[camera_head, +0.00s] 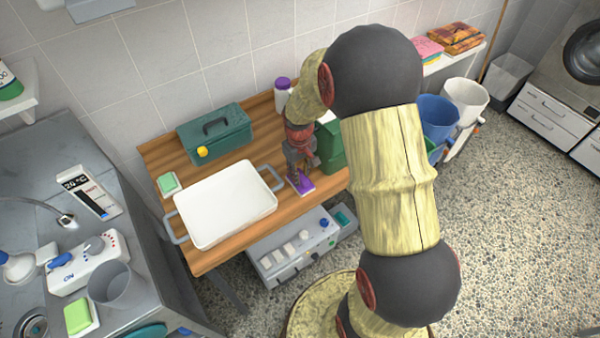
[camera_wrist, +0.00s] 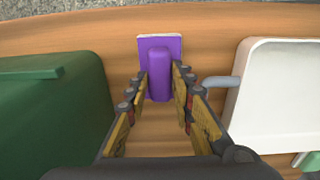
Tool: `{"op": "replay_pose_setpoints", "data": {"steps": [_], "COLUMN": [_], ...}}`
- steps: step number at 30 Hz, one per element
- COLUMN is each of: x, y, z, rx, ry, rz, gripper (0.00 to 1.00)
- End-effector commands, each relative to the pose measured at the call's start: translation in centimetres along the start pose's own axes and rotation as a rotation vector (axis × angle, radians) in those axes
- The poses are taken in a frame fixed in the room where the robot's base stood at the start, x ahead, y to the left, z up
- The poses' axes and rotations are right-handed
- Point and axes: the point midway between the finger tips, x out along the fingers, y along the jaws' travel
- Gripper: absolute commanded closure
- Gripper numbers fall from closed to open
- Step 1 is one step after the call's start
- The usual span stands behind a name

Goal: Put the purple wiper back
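The purple wiper (camera_head: 304,187) lies on the wooden table, just right of the white tray. In the wrist view the wiper (camera_wrist: 159,72) shows a purple block-like grip on a flat purple base with a pale edge. My gripper (camera_head: 299,170) points down over it. In the wrist view my gripper (camera_wrist: 161,88) has one finger on each side of the wiper's grip. The fingers stand apart, with a visible gap at least on the right side, so it is open. Whether the left finger touches the grip is unclear.
The white tray (camera_head: 226,204) with grey handles fills the table's (camera_head: 160,150) front left. A green toolbox (camera_head: 215,133) stands behind it. A green container (camera_head: 330,145) is close right of my gripper, and a purple-capped bottle (camera_head: 283,97) behind. Blue (camera_head: 437,118) and white buckets stand farther right.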

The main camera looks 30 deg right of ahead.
Motion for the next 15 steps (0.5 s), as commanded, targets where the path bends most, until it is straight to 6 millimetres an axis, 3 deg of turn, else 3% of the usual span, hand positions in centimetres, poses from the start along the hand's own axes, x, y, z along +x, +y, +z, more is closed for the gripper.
{"op": "replay_pose_setpoints", "data": {"steps": [7, 15], "x": [-0.04, -0.06], "y": [0.00, 0.00], "z": [0.00, -0.01], "rx": [0.000, 0.000], "ry": [0.000, 0.000], "rz": [0.000, 0.000], "gripper": [0.60, 0.60]}}
